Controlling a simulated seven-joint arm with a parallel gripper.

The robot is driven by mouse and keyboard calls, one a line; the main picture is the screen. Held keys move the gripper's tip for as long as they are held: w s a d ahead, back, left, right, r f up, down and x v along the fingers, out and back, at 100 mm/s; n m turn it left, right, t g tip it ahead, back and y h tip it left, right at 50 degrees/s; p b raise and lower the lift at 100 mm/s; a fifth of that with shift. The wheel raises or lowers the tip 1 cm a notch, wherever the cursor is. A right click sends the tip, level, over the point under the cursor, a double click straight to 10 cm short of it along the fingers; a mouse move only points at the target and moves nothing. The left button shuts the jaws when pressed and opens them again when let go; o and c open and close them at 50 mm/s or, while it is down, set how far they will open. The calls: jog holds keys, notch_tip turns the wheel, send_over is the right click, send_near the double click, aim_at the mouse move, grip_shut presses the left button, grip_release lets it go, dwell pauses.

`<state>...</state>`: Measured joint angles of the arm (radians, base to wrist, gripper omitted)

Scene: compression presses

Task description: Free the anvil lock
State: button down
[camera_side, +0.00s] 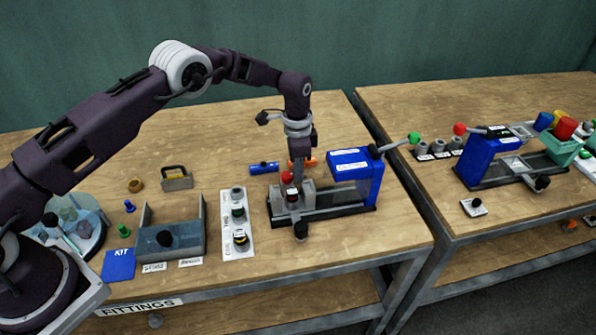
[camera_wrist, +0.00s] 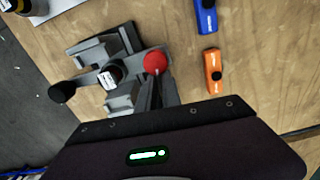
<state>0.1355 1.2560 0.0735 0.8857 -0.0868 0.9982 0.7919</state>
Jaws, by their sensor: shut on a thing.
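The near press, with a blue housing (camera_side: 356,178), stands on the near bench. A red ball knob (camera_side: 287,177) sits at the left end of this press, by its grey anvil blocks (camera_side: 308,196). My gripper (camera_side: 296,182) points down there. In the wrist view its fingers (camera_wrist: 155,80) are shut on the red ball knob (camera_wrist: 155,63), which covers their tips. A dark labelled cylinder (camera_wrist: 110,75) sits between the grey blocks (camera_wrist: 95,52). A black knob (camera_wrist: 62,93) sticks out beside them. How the lock engages the anvil is hidden.
A blue tool (camera_side: 264,168) and an orange tool (camera_wrist: 214,72) lie behind the press. A white strip with several fittings (camera_side: 236,215) and a grey tray (camera_side: 172,242) are to its left. A second blue press (camera_side: 478,158) stands on the right bench.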

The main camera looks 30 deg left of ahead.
jog(key=shift+a+n, duration=0.5)
jog(key=c, duration=1.4)
grip_release()
jog(key=shift+c, duration=0.2)
jog(key=shift+d, duration=0.15)
